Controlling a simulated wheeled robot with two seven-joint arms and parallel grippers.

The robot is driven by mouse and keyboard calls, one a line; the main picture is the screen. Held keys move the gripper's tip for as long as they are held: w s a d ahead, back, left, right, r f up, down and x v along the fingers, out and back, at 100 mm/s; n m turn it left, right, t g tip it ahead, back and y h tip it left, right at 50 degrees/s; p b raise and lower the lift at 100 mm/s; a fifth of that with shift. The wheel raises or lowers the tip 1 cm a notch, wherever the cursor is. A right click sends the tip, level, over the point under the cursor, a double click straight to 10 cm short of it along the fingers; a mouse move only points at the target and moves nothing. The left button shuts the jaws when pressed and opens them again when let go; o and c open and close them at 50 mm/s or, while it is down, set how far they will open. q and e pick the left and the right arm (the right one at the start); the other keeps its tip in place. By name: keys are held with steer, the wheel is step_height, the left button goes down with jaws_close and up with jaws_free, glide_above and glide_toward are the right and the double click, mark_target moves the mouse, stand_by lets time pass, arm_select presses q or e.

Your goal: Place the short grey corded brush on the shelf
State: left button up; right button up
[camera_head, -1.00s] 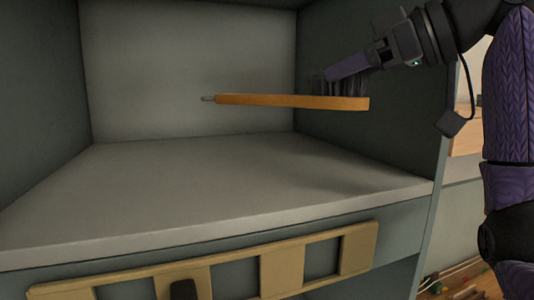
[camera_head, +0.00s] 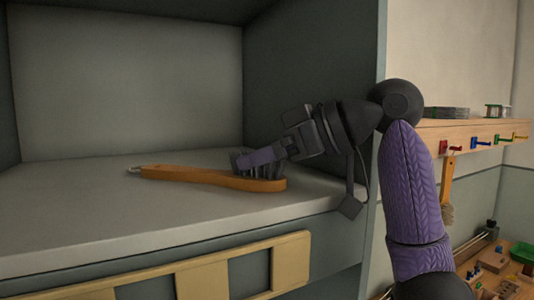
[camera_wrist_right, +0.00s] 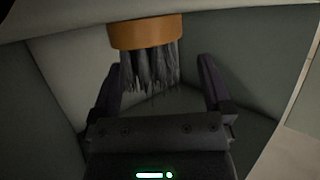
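A wooden brush (camera_head: 195,175) with an orange-brown handle and grey bristles lies on the grey shelf (camera_head: 75,212), bristles up. A small metallic end shows at the handle's left tip; I cannot make out a cord. My right gripper (camera_head: 248,160) is at the bristle end, just above the wooden head. In the right wrist view the gripper (camera_wrist_right: 158,80) has its fingers spread on both sides of the grey bristles (camera_wrist_right: 150,66), with a clear gap at the right finger. The wooden head (camera_wrist_right: 145,32) lies beyond the bristles. My left gripper is not in view.
The shelf's side wall (camera_head: 318,75) stands close behind my right gripper. A wooden rack (camera_head: 475,132) with coloured hooks is at the right, with another brush (camera_head: 446,190) hanging from it. Below it are trays of small parts (camera_head: 505,265). The shelf's left part is clear.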

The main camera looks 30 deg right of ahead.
steer(key=b+v, duration=0.1)
steer(key=v, duration=1.1)
steer(key=shift+d+r, duration=0.1)
stand_by(1.1)
